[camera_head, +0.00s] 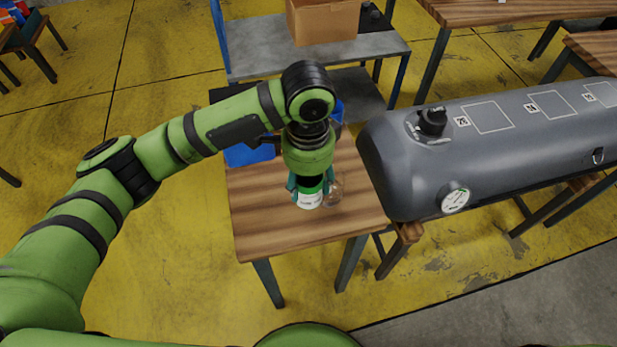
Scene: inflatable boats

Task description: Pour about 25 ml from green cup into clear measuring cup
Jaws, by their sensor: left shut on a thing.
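My left arm reaches in from the left, and its gripper (310,186) points down over the small wooden table. It is shut on the green cup (309,200), which shows a white label or band low on its front. The cup looks about upright; whether it touches the tabletop I cannot tell. The clear measuring cup (334,192) is just to the right of the green cup, partly hidden by it and by the gripper. Its contents are too small to make out. My right gripper is not in view.
The wooden table (270,225) is bare at the front. Blue items (248,154) lie at its back left. A large grey inflatable boat tube (400,150) with a gauge (455,200) lies close on the right. Behind stands a grey shelf (270,58) with a cardboard box (325,20).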

